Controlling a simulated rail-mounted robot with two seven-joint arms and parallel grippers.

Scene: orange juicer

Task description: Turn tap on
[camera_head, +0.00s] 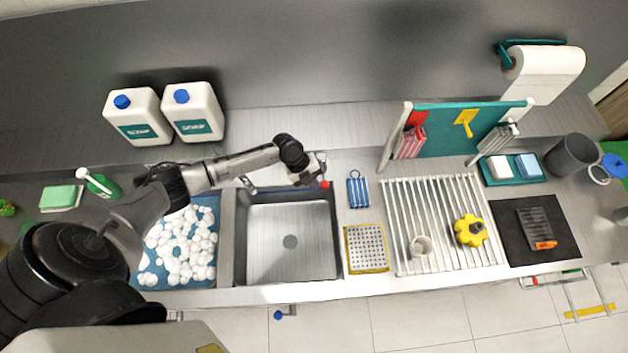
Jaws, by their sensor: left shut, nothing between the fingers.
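The tap stands at the back edge of the sink (262,262). Its metal spout (248,184) shows at the back left of the basin, and a red knob (324,185) shows at the back right. My left arm reaches in from the left above the sink's back edge. My left gripper (319,172) is shut and empty, right at the red knob. I cannot tell whether it touches the knob. The gripper and wrist hide part of the tap. No water shows in the basin. My right gripper is out of view.
A blue tray of white foam (201,221) lies left of the sink. Two white soap jugs (193,112) stand behind it. Right of the sink are a blue rack (357,190), a yellow-rimmed grater (366,262), and a drying rack (450,198) with a cup (420,246) and yellow item (470,230).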

